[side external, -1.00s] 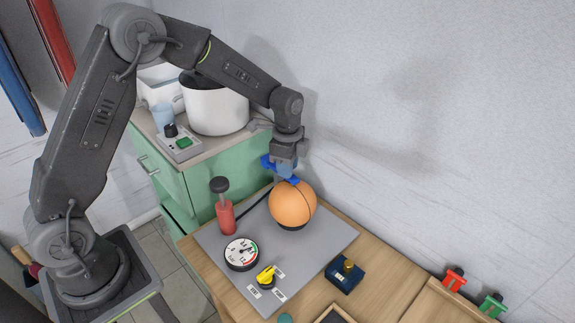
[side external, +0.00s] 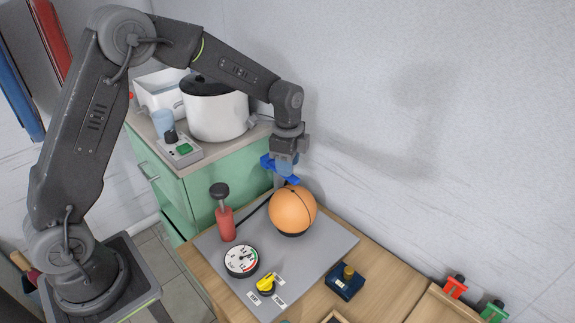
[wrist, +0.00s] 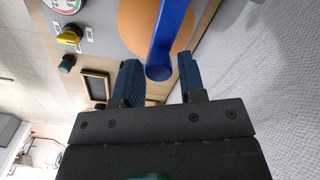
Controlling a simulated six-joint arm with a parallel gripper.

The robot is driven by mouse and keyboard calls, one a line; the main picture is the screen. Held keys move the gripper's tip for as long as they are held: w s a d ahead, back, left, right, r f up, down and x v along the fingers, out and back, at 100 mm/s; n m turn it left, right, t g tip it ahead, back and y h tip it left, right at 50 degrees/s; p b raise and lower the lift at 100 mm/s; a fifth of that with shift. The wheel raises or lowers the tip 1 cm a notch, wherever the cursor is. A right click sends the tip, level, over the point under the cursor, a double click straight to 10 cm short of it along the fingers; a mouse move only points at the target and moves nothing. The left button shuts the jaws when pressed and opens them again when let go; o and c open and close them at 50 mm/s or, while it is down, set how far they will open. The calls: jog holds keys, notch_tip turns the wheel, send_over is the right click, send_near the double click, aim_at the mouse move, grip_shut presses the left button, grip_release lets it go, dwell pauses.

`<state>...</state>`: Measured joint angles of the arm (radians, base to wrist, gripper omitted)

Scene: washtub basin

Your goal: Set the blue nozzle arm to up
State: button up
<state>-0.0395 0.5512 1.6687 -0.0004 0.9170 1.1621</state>
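The blue nozzle arm (side external: 267,161) shows as bright blue pieces around my gripper, above and behind the orange ball. In the wrist view, the nozzle arm (wrist: 171,32) is a long blue bar with a rounded near end. My gripper (wrist: 159,62) is open. Its two dark blue fingers stand on either side of that near end, with gaps visible on both sides. In the side view, my gripper (side external: 284,165) points down at the nozzle arm and hides its middle. Whether anything touches is unclear there.
The orange ball (side external: 292,211) sits on the grey plate (side external: 315,258) just below my gripper. A red pump (side external: 225,225), gauge (side external: 241,260) and yellow valve handle (side external: 267,281) share the plate. A dark blue box (side external: 345,282) stands right; the wall is close behind.

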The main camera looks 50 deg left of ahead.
jog(key=shift+o, duration=1.2)
jog(key=shift+f, duration=0.15)
notch_tip(320, 180, up, 14)
jog(key=shift+s, duration=0.1)
jog(key=s+d+r+n+t, duration=0.2)
jog(key=s+n+t, duration=0.3)
jog(key=s+n, duration=0.7)
jog(key=s, duration=1.4)
jog(key=shift+n+t, duration=0.3)
jog(key=shift+n, duration=0.1)
